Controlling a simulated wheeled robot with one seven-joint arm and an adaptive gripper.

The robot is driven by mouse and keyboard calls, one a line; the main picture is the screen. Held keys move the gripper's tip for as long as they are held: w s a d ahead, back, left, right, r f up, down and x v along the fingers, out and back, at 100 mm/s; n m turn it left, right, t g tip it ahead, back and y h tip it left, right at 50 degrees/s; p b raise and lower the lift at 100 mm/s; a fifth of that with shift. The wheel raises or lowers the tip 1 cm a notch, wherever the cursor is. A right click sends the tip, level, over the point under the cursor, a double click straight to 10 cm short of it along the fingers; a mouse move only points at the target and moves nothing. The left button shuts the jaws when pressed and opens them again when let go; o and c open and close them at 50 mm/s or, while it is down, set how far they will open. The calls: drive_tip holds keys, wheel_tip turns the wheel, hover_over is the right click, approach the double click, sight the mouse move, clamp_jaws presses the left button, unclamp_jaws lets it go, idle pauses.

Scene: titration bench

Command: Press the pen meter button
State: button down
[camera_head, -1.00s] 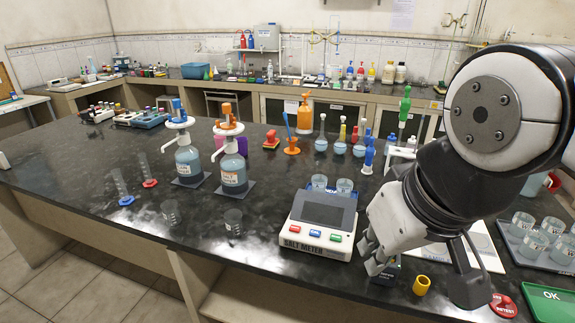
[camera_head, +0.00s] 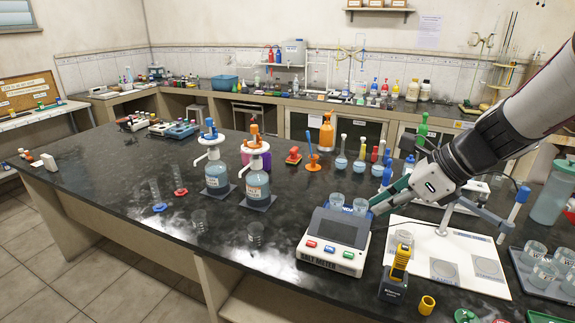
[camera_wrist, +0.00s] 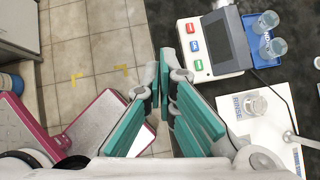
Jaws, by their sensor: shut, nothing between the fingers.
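The pen meter (camera_head: 399,262), yellow with a dark face, stands upright in a dark block (camera_head: 392,288) near the front edge of the bench, right of the salt meter. I cannot make out its button clearly. In the head view my gripper (camera_head: 378,204) is above and behind the pen meter, apart from it, with its teal fingers pointing left beside the salt meter's right side. In the wrist view my gripper (camera_wrist: 165,78) has its fingers together and empty. I cannot pick out the pen meter in that view.
The salt meter (camera_head: 333,242) with coloured buttons has beakers behind it. A white mat (camera_head: 458,262) lies to the right, with a beaker on its left part. A yellow cup (camera_head: 427,305) is near the front edge. A tray of beakers (camera_head: 530,286) is far right.

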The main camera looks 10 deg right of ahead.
drive_tip(key=w+d+f+m+t+p, duration=0.1)
drive_tip(key=w+d+f+m+t, duration=0.1)
drive_tip(key=d+m, duration=0.9)
drive_tip(key=shift+w+f+m+h+p, duration=0.3)
drive_tip(key=shift+w+f+m+p, duration=0.1)
drive_tip(key=shift+w, duration=0.2)
drive_tip(key=shift+d, duration=0.1)
drive_tip(key=b, duration=0.6)
hover_over(407, 246)
wheel_tip(407, 246, down, 7)
drive_tip(key=shift+w+d+f, duration=0.15)
drive_tip(key=shift+f+b, duration=0.4)
drive_tip(key=shift+f, duration=0.3)
drive_tip(key=shift+f, duration=0.4)
